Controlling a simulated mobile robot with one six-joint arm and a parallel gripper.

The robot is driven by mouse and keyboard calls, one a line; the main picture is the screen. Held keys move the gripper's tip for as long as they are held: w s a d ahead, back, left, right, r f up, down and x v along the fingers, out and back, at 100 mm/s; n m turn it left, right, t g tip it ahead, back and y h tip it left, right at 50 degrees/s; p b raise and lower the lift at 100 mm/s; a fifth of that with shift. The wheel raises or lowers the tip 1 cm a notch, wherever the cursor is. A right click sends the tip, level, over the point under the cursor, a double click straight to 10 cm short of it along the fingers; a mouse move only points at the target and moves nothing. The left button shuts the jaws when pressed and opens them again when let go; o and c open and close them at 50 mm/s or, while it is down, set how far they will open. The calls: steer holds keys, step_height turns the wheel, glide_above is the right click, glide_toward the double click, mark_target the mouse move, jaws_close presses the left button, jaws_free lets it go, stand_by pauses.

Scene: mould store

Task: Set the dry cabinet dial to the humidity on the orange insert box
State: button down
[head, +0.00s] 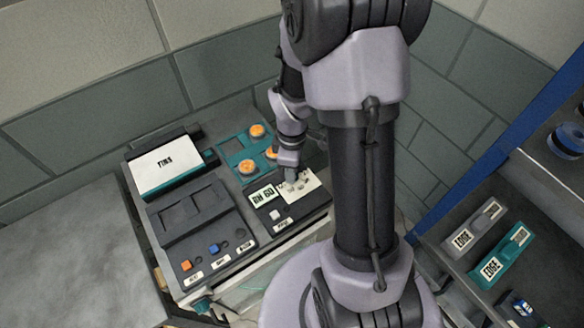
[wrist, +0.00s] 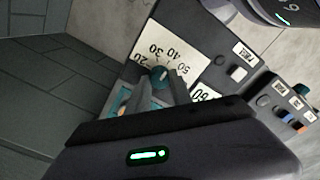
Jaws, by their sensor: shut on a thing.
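The dial (head: 299,190) is a white scale plate on the dark control panel. In the wrist view the scale (wrist: 150,32) shows 20, 30, 40 and 50, upside down or tilted. My gripper (head: 290,176) reaches down onto the dial and is shut on its knob (wrist: 159,74), whose teal tip shows between the fingers (wrist: 150,97). Where the knob points cannot be read surely. A white readout (head: 263,196) beside the dial appears to read RH 60, upside down. I cannot make out an orange insert box in either view.
A teal plate (head: 234,148) with orange round knobs lies behind the dial. A white-topped box (head: 165,163) stands left. Grey (head: 474,224) and teal (head: 502,257) pieces marked EDGE lie on the right shelf. The grey table (head: 75,240) at left is bare.

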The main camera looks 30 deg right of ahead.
steer(key=c, duration=1.1)
jaws_free()
steer(key=shift+c, duration=0.2)
steer(key=shift+r, duration=0.1)
step_height(320, 180, up, 17)
steer(key=p, duration=0.6)
steer(key=shift+r, duration=0.15)
